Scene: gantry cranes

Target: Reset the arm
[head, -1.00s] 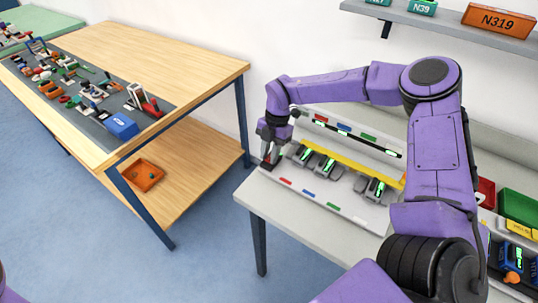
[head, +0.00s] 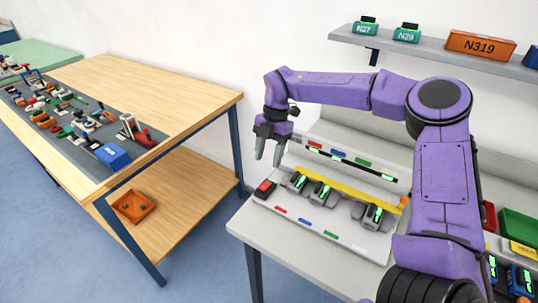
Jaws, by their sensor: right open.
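My right arm is purple and reaches in from the right of the head view. Its right gripper (head: 268,150) hangs with its fingers pointing down, open and empty, above the left end of a white board (head: 318,226) on the grey table (head: 262,236). A red and black block (head: 265,188) sits on the board below the fingers, apart from them. Several grey and black devices with green lit strips (head: 320,192) stand in a row to its right. My left gripper is not in view.
A wooden table (head: 160,75) with many small parts on a grey mat stands at left. An orange tray (head: 134,206) lies on its lower shelf. A wall shelf (head: 420,46) holds labelled boxes, including an orange one (head: 480,45). A green bin (head: 519,226) is at right.

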